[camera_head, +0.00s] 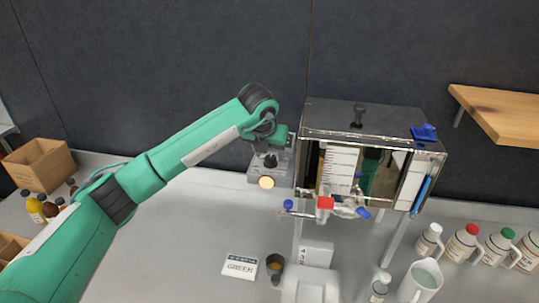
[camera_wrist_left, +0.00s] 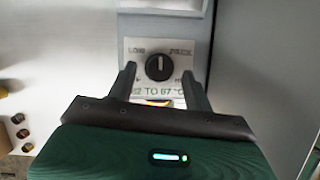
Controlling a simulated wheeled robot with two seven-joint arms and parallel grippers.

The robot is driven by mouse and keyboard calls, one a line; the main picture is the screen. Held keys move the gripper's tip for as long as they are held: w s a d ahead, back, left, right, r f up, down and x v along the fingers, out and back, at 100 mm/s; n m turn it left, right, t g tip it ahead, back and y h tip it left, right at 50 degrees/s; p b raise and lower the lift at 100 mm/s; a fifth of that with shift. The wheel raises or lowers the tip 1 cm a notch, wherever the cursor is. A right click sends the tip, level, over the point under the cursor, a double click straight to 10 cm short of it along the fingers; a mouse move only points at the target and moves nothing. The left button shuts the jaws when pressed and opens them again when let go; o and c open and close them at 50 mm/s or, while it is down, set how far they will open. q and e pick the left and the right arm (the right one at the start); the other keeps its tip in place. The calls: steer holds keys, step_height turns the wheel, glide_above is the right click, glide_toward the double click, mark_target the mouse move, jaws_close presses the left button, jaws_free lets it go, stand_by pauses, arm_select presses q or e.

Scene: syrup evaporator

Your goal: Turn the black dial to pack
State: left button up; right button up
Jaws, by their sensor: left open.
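The black dial (camera_wrist_left: 159,67) sits on a pale label plate (camera_wrist_left: 186,70) in the left wrist view. Its white pointer mark stands upright, between a word at left that looks like "LOW" and a blurred word at right. A line below reads roughly "TO 67 °C", partly hidden. My left gripper (camera_wrist_left: 162,80) is open, with one finger on each side of the dial and a gap on both sides. In the head view my left gripper (camera_head: 270,158) is at the grey control box (camera_head: 254,172) left of the evaporator; the dial cannot be made out there. My right gripper is not in view.
The steel evaporator (camera_head: 345,118) with valves stands right of the gripper. A round glowing lamp (camera_head: 266,182) is just below it. A "GREEN" card (camera_head: 240,267), a small cup (camera_head: 275,262) and a pitcher (camera_head: 421,281) are in front. The counter's left middle is clear.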

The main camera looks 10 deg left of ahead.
arm_select(q)
steer(key=b+v, duration=0.2)
steer(key=v, duration=1)
steer(key=shift+s+r, duration=0.15)
steer(key=shift+r, duration=0.1)
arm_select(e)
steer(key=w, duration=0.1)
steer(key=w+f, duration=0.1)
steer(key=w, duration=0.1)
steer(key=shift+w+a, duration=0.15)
